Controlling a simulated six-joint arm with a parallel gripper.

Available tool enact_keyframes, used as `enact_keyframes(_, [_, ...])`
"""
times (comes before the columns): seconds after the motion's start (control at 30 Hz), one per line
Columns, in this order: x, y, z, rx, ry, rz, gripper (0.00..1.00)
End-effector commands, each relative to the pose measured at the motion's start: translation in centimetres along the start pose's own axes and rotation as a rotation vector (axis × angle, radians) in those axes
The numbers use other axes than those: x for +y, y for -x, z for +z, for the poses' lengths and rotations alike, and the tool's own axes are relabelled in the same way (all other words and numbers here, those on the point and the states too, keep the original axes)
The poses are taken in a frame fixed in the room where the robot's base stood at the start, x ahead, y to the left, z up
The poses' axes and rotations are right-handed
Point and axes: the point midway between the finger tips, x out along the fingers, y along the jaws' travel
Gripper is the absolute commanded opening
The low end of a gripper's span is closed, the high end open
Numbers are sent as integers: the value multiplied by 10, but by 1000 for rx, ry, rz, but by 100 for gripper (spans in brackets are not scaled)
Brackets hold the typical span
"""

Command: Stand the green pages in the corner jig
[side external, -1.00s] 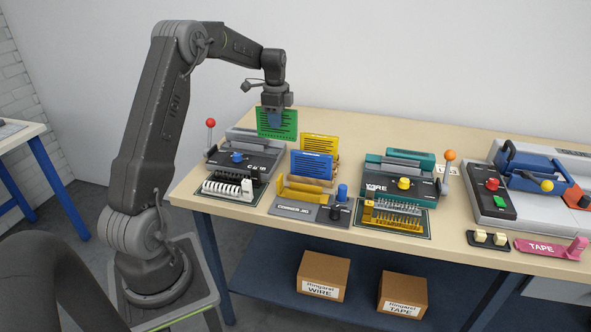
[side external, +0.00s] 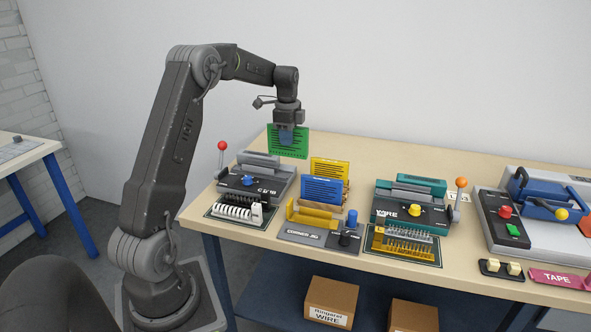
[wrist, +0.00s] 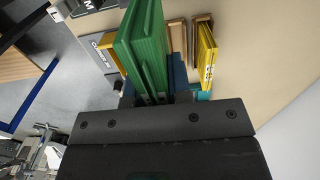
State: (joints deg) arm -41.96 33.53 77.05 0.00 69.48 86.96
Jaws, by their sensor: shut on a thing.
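My gripper (side external: 286,134) is shut on the green pages (side external: 288,149) and holds them upright in the air, behind and above the black comb machine. In the wrist view the green pages (wrist: 146,45) reach away from the jaws. The corner jig (side external: 301,236) is a grey plate with a yellow corner fence (side external: 312,216) at the table's front, in front of the blue pages and to the lower right of my gripper. Its fence holds no pages. Part of the jig (wrist: 106,56) shows in the wrist view, partly hidden by the green pages.
Blue pages (side external: 323,190) and yellow pages (side external: 330,169) stand upright behind the jig. The black comb machine (side external: 262,182) is left of them, the teal wire machine (side external: 408,203) right. A blue knob (side external: 352,218) stands at the jig's right side. The table's back (side external: 400,160) is bare.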

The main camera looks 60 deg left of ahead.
Motion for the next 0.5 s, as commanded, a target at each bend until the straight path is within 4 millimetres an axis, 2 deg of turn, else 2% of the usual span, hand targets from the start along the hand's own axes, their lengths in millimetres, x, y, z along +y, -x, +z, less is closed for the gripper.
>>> enact_keyframes(0.13, [-1,30,0,1,0,-7,0])
enact_keyframes(0.37, [30,30,-41,1,-6,-2,0])
enact_keyframes(0.5, [55,30,-67,1,-6,-2,0])
